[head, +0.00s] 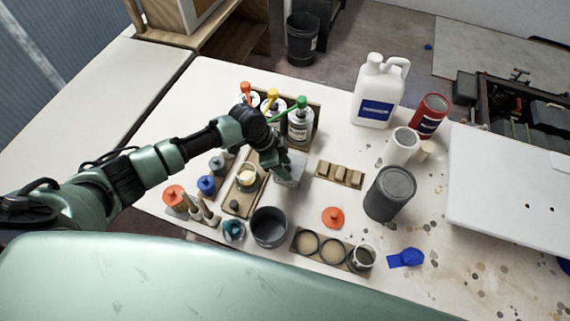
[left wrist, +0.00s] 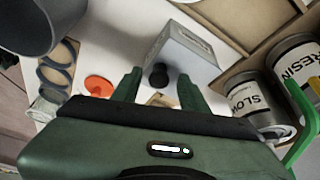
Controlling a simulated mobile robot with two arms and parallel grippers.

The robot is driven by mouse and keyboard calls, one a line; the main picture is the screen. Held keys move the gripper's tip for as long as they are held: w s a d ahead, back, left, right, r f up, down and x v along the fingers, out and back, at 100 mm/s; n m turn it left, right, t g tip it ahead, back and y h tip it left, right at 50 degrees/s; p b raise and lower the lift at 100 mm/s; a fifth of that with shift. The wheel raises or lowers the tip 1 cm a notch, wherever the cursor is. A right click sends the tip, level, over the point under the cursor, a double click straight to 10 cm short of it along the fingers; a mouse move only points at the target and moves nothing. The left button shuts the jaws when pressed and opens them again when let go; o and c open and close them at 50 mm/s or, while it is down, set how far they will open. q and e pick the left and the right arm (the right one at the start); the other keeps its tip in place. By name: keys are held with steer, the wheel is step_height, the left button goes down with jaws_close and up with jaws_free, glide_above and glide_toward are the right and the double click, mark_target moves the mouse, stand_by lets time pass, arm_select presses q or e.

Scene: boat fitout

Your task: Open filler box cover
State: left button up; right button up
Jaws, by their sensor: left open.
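The filler box is a light grey box (head: 293,171) in the middle of the table in the head view, partly hidden by my left gripper. In the left wrist view the box (left wrist: 181,46) stands just beyond the fingers, with lettering along its edge. A black round knob (left wrist: 158,72) shows at the box, between my two fingertips. My left gripper (head: 281,173) is open over the box, with one finger on each side of the knob in the wrist view. Whether the fingers touch the knob cannot be told. My right gripper is not in view.
Pump bottles (head: 299,126) stand in a wooden holder behind the gripper. A block rack (head: 340,174) is to its right, and a dark grey pot (head: 269,227) is in front. A dark can (head: 390,193) and white jug (head: 378,94) stand further right.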

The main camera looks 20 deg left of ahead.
arm_select(q)
steer(key=shift+s, duration=0.1)
steer(key=shift+c, duration=0.6)
jaws_close()
stand_by(0.8)
